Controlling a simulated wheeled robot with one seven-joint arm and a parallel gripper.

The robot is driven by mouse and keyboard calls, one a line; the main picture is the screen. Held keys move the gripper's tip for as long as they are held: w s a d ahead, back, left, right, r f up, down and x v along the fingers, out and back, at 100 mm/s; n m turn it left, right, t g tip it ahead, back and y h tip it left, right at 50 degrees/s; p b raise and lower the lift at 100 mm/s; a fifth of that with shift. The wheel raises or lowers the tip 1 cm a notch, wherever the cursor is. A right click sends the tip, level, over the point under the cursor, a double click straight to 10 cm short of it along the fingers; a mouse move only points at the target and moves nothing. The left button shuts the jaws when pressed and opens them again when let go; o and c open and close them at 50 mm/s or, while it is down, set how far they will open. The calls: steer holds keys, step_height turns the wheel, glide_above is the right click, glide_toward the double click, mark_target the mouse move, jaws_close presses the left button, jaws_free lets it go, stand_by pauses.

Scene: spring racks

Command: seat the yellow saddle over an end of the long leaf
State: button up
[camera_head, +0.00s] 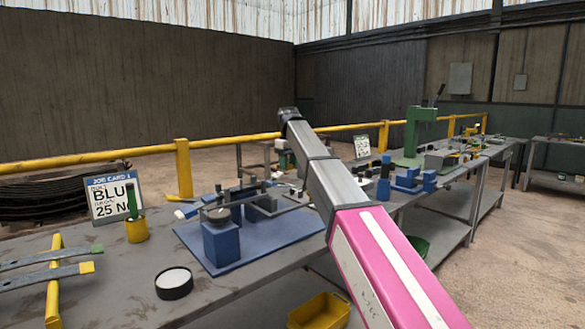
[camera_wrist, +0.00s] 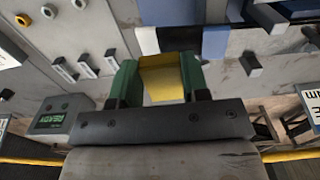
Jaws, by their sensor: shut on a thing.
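My gripper (camera_wrist: 161,76) shows in the wrist view, with a green finger on each side. It is shut on the yellow saddle (camera_wrist: 162,84), which sits between the fingers. In the head view the gripper and saddle are hidden from sight. Two long grey leaf-like strips lie at the left of the bench in the head view, one with a green end (camera_head: 40,259) and one with a yellow end (camera_head: 45,277). I cannot tell which strip is the long leaf. The saddle touches no leaf that I can make out.
A blue fixture (camera_head: 222,243) stands on a blue plate (camera_head: 285,240) mid-bench. Nearby are a job card (camera_head: 113,199), a yellow cup (camera_head: 137,230) and a round black-rimmed dish (camera_head: 174,283). A green press (camera_head: 412,135) stands farther right. A READY display (camera_wrist: 60,118) shows in the wrist view.

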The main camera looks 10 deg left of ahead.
mark_target(288, 186)
stand_by(0.5)
steer(key=shift+w+f+y, duration=0.1)
steer(key=shift+y, duration=0.2)
steer(key=shift+f, duration=2.45)
steer(key=shift+f, duration=0.65)
steer(key=o, duration=1.2)
steer(key=o, duration=0.4)
steer(key=shift+a, duration=0.1)
steer(key=shift+c, duration=0.2)
steer(key=shift+r, duration=0.1)
